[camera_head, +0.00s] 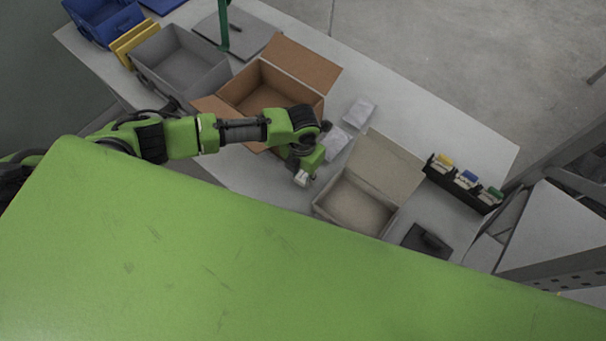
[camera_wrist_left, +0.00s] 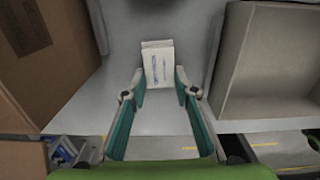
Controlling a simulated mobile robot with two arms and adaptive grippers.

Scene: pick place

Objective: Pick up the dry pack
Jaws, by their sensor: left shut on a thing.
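My right gripper is not in view.
The brown open box (camera_head: 233,94) is left of the gripper and the smaller box (camera_head: 336,211) right. Clear packets (camera_head: 360,112) lie behind. A grey bin (camera_head: 150,62), a black rack (camera_head: 455,187) and a black device (camera_head: 427,241) stand on the white table (camera_head: 425,125). Its back is clear.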

